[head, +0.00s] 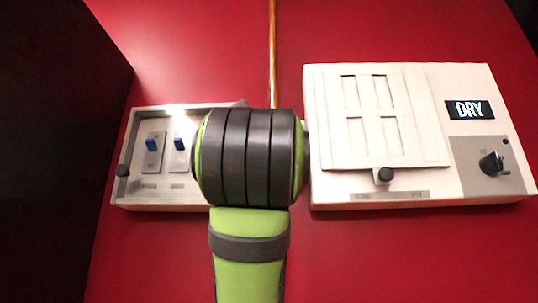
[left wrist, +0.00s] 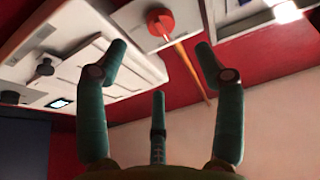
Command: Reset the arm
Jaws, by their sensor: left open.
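My arm (head: 250,180), green with black bands, rises from the bottom centre of the head view and covers the space between two white boxes. Its gripper is hidden there. In the left wrist view my left gripper (left wrist: 160,62) has its teal fingers spread wide, with nothing between them. Beyond the fingertips, a red knob (left wrist: 160,22) sits on a pale plate. The fingers appear apart from it.
A box with blue switches (head: 152,144) is on the left. The box on the right has a windowed lid (head: 318,120), a display (head: 469,109) reading DRY and a black dial (head: 492,163). A copper-coloured pipe (head: 272,50) runs up the red surface. A dark panel stands far left.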

